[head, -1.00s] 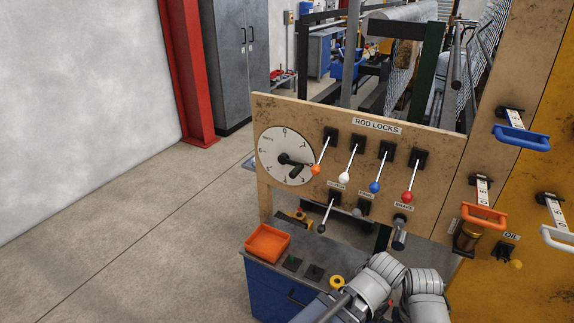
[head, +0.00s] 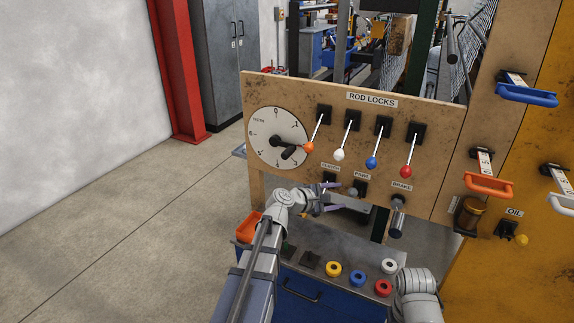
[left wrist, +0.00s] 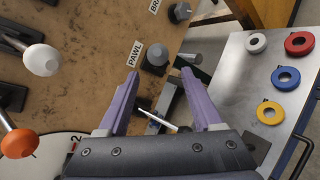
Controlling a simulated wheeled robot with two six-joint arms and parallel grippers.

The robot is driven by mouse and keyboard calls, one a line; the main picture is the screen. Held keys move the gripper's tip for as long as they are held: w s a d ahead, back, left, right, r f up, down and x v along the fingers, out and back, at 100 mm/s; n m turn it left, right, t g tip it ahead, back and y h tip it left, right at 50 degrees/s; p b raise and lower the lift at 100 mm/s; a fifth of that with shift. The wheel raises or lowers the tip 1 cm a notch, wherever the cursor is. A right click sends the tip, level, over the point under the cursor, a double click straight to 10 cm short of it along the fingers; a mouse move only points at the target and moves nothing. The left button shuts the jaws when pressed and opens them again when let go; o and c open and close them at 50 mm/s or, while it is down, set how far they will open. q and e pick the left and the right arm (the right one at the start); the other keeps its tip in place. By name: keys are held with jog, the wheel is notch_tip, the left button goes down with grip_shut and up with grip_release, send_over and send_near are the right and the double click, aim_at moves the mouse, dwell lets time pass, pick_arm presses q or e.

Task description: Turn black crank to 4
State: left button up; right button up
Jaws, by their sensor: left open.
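The black crank (head: 285,148) sits on a round white dial (head: 262,128) marked with numbers, at the left of the wooden panel. Its handle points to the lower right; the exact number is too small to tell. The dial's edge also shows at the lower left of the left wrist view (left wrist: 40,168). My left gripper (head: 340,198) is in front of the panel, right of and below the dial, under the rod lock levers. It is open and empty, its purple fingers (left wrist: 160,75) spread apart and not touching the crank. My right gripper is out of view.
Several levers with orange (head: 309,147), white (head: 339,155), blue and red knobs hang right of the dial. The pawl knob (left wrist: 155,55) is ahead of my left gripper. A blue cabinet (head: 330,300) with an orange tray (head: 247,228) and coloured rings stands below.

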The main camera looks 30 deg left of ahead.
pick_arm(q)
jog(key=w+a+r+n+t+y+b, duration=0.1)
jog(key=a+n+t+y, duration=0.1)
jog(key=a+n, duration=0.35)
jog(key=w+a+r+n+t+y+b, duration=0.1)
jog(key=w+a+n+t, duration=0.15)
jog(key=a, duration=0.55)
jog(key=n+y, duration=0.4)
jog(key=n, duration=0.2)
send_near(284, 157)
jog(key=shift+t, duration=0.45)
jog(key=w, duration=0.4)
jog(key=shift+w+a+f, duration=0.25)
jog(key=shift+w+f, duration=0.1)
jog(key=shift+f, duration=0.05)
jog(key=shift+w+d, duration=0.1)
jog(key=shift+w, duration=3.85)
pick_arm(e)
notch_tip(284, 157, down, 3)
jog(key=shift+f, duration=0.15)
pick_arm(q)
grip_shut()
